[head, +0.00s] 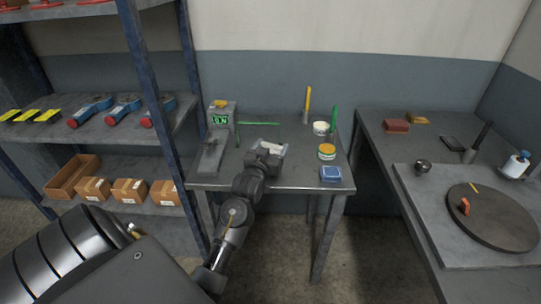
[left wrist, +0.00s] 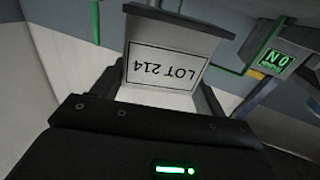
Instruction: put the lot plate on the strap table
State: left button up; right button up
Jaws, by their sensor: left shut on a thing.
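The lot plate (left wrist: 165,62) fills the top middle of the left wrist view. It is a pale plate with a black-framed label reading LOT 214, upside down there. My left gripper (head: 267,150) is shut on it; in the head view the plate is mostly hidden by the gripper, with a pale part (head: 270,147) showing. The gripper is over the front middle of the grey table (head: 285,180); whether the plate touches the tabletop I cannot tell. No marking shows which table is the strap table. My right gripper is not in view.
A grey device with a green display (head: 221,116) stands at the table's left. A blue pad (head: 330,174), a yellow-topped jar (head: 326,152) and a white cup (head: 320,128) stand right. The right bench (head: 380,150) holds a round dark disc (head: 490,222). A shelf (head: 60,130) stands left.

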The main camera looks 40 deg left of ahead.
pick_arm(q)
jog(key=shift+a+f, duration=0.1)
jog(key=shift+f, duration=1.55)
jog(key=shift+f, duration=0.1)
jog(key=shift+f, duration=0.15)
jog(key=o, duration=1)
jog(key=shift+r, duration=0.25)
jog(key=v, duration=1.2)
jog(key=shift+b, duration=0.3)
